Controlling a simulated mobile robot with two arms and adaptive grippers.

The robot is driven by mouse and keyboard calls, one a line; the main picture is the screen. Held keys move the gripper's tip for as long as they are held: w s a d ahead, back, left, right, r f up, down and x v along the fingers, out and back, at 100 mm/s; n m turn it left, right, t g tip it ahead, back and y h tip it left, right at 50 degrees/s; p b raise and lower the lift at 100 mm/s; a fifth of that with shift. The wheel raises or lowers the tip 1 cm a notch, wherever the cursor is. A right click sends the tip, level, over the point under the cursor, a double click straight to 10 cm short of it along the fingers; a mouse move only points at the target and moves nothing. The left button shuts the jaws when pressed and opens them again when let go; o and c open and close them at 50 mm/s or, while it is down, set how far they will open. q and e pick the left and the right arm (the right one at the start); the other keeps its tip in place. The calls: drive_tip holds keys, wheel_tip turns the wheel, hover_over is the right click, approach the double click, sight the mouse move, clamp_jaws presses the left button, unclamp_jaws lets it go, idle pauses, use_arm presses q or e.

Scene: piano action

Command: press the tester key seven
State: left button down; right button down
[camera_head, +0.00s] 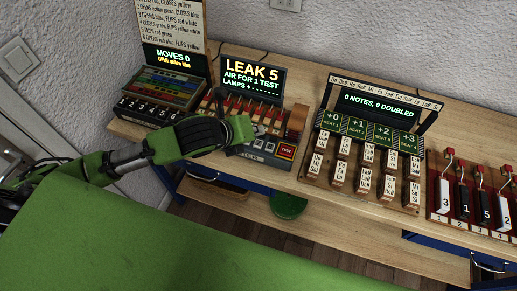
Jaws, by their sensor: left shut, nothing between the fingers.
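The tester is the unit with the dark screen (252,82) reading LEAK 5, AIR FOR 1 TEST, LAMPS. Below the screen is a row of small red parts (237,104). At its front is a dark panel (258,154) with small keys and a lit red TEST button (286,150). Key seven cannot be told apart; the key numbers are too small to read and my arm covers part of the row. My left gripper (232,132) is shut and empty, over the left front of the tester. Whether it touches a key I cannot tell. My right gripper is not in view.
Left of the tester stands a unit with a MOVES 0 screen (171,59) and numbered keys. To its right are a rack with a NOTES screen (379,106) and labelled blocks, then large numbered keys (445,195). A green round stool (288,206) is below the bench.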

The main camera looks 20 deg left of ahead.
sight(257, 145)
use_arm(q)
wheel_tip(257, 145, down, 3)
drive_tip(key=shift+r, duration=0.15)
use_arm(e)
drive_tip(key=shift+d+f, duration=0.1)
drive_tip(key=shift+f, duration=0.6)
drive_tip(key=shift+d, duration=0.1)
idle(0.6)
use_arm(q)
drive_tip(key=shift+f, duration=0.4)
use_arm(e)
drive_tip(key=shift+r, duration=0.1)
